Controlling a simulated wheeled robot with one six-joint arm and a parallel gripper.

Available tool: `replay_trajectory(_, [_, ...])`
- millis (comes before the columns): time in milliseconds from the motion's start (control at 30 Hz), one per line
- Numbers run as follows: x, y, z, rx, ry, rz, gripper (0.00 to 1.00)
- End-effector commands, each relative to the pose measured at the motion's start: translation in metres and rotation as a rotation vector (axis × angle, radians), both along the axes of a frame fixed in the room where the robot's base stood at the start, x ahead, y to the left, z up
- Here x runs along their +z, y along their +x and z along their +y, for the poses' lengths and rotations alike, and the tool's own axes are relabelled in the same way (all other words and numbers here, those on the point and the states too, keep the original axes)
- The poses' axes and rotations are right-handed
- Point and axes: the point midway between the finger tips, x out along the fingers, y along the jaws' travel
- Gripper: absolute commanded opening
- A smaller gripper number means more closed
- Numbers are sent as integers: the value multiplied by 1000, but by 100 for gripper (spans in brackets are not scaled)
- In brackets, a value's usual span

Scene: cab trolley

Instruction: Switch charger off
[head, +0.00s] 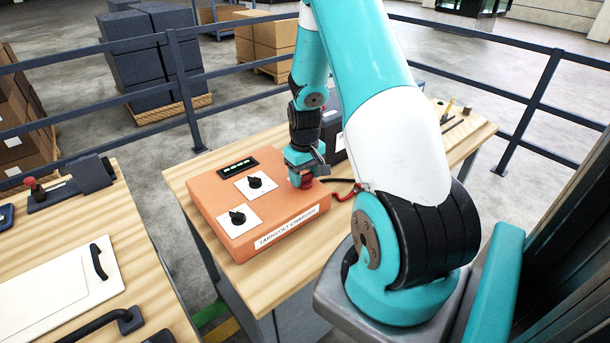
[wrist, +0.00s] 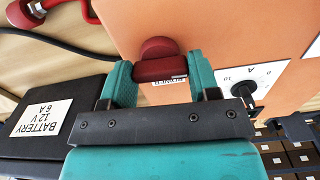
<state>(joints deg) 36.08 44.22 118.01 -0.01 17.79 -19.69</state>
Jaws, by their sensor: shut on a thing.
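The orange charger (head: 230,213) sits on the wooden bench, with a white label reading "TARNVOLT CHARGER" on its front edge. It has a dark display (head: 237,168) with green characters and two black knobs on white plates, one upper (head: 256,182) and one lower (head: 238,217). A red power switch (wrist: 160,49) stands on the charger's face; in the head view its red part (head: 307,182) shows just below my gripper (head: 303,170). In the wrist view, my gripper's teal fingers (wrist: 158,68) are on both sides of the red switch, shut on it. The switch's underside is hidden.
A dark battery (wrist: 45,115) labelled "BATTERY 12 V 6 A" stands beside my gripper. Red and black leads (head: 343,190) run near the charger's right side. Another bench (head: 135,255) with a white panel is at left. Railings (head: 180,80) stand behind.

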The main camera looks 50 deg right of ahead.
Motion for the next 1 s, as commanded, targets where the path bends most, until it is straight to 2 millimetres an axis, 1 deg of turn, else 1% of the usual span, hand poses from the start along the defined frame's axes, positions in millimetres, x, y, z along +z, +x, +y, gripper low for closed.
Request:
replay_trajectory(233, [1, 1, -1, 57, -2, -3, 32])
replay_trajectory(667, [1, 1, -1, 68, -2, -3, 32])
replay_trajectory(700, [1, 1, -1, 68, -1, -2, 58])
replay_trajectory(767, [1, 1, -1, 67, -1, -2, 72])
replay_trajectory(800, [1, 1, -1, 67, -1, -2, 81])
replay_trajectory(1000, [0, 0, 0, 66, -1, -1, 82])
